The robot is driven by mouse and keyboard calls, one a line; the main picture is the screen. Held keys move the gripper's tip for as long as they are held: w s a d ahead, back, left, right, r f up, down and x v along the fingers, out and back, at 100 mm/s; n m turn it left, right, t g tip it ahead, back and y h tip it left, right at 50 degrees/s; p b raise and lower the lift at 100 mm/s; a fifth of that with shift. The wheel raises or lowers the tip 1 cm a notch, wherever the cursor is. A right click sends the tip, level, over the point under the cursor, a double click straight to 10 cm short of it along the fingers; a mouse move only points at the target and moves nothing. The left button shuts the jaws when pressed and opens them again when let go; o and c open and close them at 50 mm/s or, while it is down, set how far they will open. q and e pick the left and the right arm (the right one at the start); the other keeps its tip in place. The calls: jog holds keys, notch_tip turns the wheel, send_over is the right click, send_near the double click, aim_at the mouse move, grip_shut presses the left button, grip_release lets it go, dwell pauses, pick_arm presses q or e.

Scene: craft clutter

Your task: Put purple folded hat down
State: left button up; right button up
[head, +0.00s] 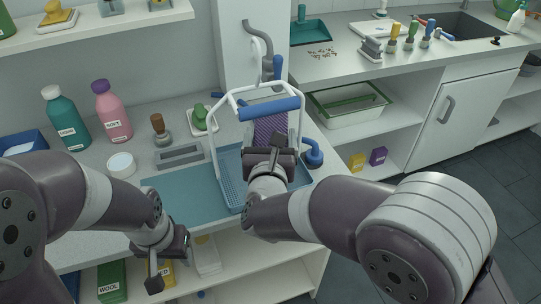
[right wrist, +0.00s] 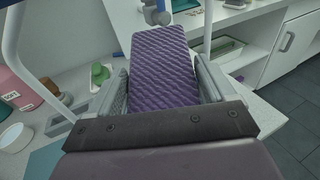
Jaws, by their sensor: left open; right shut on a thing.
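The purple folded hat (right wrist: 163,68) is a flat, quilted, purple piece that extends forward from between the fingers of my right gripper (right wrist: 163,98). In the head view the hat (head: 270,130) shows above my right gripper (head: 270,152), inside the frame of a blue basket (head: 228,178) with a white and blue handle. Whether the hat touches the basket floor is hidden. My right gripper is shut on the hat. My left gripper (head: 160,262) is open and empty, low at the counter's front edge.
A teal mat (head: 180,195) lies left of the basket. A blue cup-like item (head: 313,154) stands right of the basket.

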jog(key=f, duration=0.2)
jog(key=w+f, duration=0.1)
jog(key=f, duration=0.2)
jog(key=shift+w+f, duration=0.1)
jog(key=shift+w, duration=0.1)
jog(key=g+p, duration=0.1)
jog(key=p, duration=0.1)
jog(key=w+r+g+p, duration=0.1)
jog(key=p, duration=0.1)
jog(key=shift+w+d+r, duration=0.1)
jog(key=shift+w+r, duration=0.05)
jog(key=shift+w, duration=0.1)
notch_tip(320, 180, down, 4)
jog(key=shift+w+r+g, duration=0.1)
jog(key=shift+g, duration=0.7)
jog(key=shift+f, duration=0.35)
jog(key=shift+w, duration=0.1)
